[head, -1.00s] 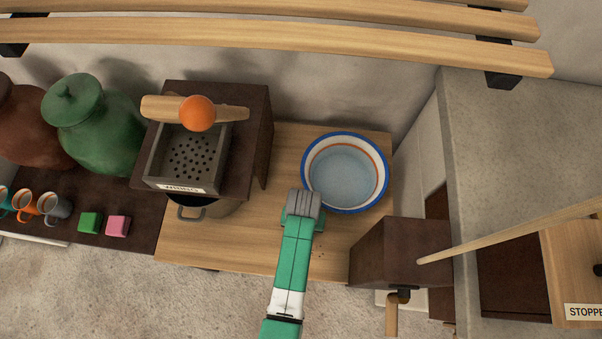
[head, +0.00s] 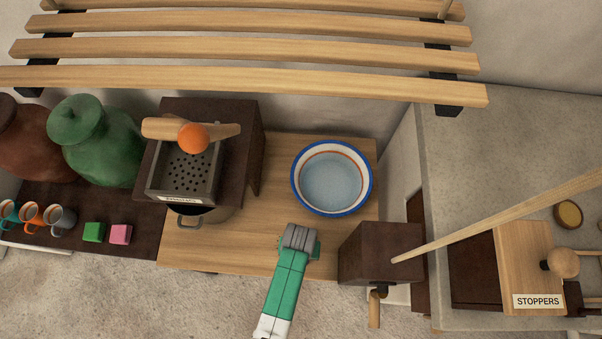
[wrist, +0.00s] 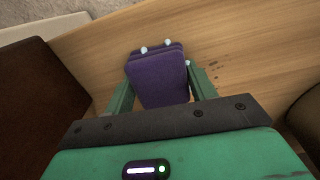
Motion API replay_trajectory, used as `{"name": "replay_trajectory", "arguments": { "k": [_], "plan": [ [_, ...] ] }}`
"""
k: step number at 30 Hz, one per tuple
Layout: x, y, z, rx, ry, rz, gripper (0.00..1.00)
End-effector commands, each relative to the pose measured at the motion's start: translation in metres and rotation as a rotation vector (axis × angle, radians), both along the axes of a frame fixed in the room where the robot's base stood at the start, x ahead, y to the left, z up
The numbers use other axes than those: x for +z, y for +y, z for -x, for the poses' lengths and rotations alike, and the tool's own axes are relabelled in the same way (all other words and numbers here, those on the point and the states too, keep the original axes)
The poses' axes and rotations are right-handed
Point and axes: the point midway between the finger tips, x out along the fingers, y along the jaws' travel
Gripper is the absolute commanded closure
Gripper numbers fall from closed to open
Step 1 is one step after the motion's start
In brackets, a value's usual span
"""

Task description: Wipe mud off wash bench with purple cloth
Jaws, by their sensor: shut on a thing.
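My gripper (wrist: 160,85) is shut on the purple cloth (wrist: 160,78), a folded pad between its two fingers in the wrist view. In the head view my gripper (head: 300,240) is over the front of the wooden wash bench (head: 245,250), and the cloth is hidden beneath it. A few small dark specks of mud (wrist: 213,65) lie on the bench wood to the right of the cloth in the wrist view. I cannot tell whether the cloth touches the bench.
A blue-rimmed basin of water (head: 332,178) stands on the bench behind my gripper. A dark box with a long pole (head: 380,252) is close on the right. A stand with a perforated tray (head: 185,170) and a pot (head: 203,216) are at the left.

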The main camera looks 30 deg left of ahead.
Motion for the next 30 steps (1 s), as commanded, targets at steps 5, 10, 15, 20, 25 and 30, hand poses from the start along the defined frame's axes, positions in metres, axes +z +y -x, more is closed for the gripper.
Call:
{"name": "replay_trajectory", "arguments": {
  "k": [5,10,15,20,25,30],
  "plan": [
    [0.003,-0.006,0.016,0.002,0.004,-0.001,0.7],
    [0.003,-0.011,0.03,0.006,0.004,0.001,0.7],
    [0.028,-0.013,0.03,0.004,-0.001,0.0,0.7],
    [0.04,-0.013,0.029,0.005,0.0,0.001,0.7],
    [0.055,-0.013,0.029,0.004,0.0,0.001,0.7],
    [0.069,-0.013,0.029,0.002,0.0,0.001,0.7]
  ]
}}
